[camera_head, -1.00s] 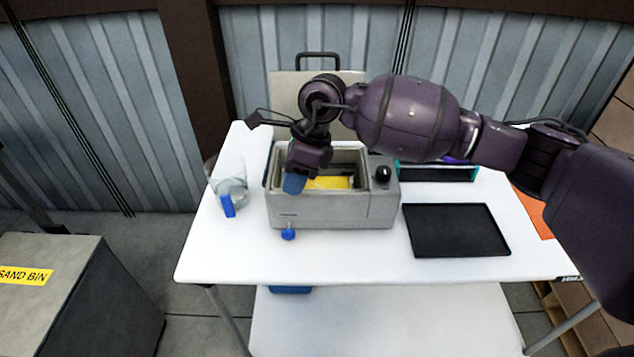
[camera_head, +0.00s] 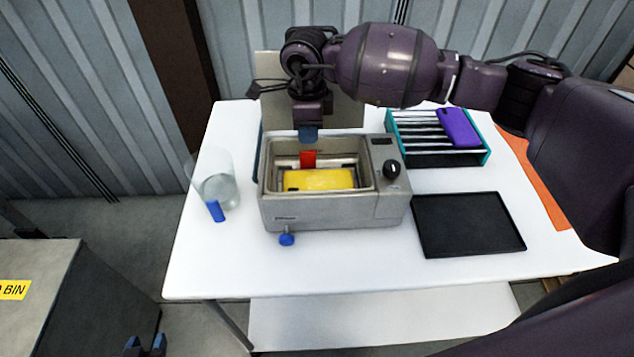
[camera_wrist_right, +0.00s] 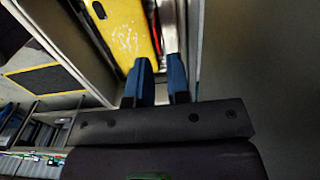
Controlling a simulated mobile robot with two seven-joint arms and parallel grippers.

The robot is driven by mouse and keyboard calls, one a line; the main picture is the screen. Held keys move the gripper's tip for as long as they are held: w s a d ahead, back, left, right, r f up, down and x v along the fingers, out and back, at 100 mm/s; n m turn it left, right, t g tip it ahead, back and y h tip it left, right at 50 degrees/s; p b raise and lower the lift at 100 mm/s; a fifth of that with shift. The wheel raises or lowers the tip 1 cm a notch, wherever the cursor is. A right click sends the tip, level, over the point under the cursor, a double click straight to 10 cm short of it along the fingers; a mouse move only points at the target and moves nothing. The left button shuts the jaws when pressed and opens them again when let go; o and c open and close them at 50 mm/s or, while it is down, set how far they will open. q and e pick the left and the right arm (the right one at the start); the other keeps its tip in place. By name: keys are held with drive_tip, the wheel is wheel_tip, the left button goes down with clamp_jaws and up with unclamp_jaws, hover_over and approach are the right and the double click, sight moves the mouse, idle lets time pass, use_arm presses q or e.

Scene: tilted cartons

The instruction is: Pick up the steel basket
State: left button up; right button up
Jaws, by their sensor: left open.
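The steel basket (camera_head: 335,163) sits down inside the tank of a grey bath unit (camera_head: 330,212) on the white table. A yellow phone-like case (camera_head: 320,180) lies in it, and it also shows in the right wrist view (camera_wrist_right: 123,32). A red tab (camera_head: 308,158) stands up at its back side. My right gripper (camera_head: 308,136) points down just above and behind the red tab. Its two blue fingertips (camera_wrist_right: 161,78) are apart, with a narrow gap and nothing clearly held. My left gripper (camera_head: 146,347) is open and empty at the bottom left edge, off the table.
A glass beaker (camera_head: 217,188) with a blue clip stands left of the bath unit. A black tray (camera_head: 467,224) lies to the right. A teal rack (camera_head: 400,122) with a purple case (camera_head: 458,127) is behind it. A grey bin (camera_head: 70,300) stands at lower left.

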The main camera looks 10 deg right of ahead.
drive_tip(key=shift+f, duration=0.45)
drive_tip(key=f, duration=0.4)
drive_tip(key=shift+s+a+f+p, duration=0.15)
drive_tip(key=shift+a+f+p, duration=0.1)
drive_tip(key=shift+f+p, duration=0.15)
clamp_jaws()
use_arm(q)
drive_tip(key=shift+w+r, duration=0.45)
drive_tip(key=shift+r, duration=0.3)
drive_tip(key=shift+s, duration=0.1)
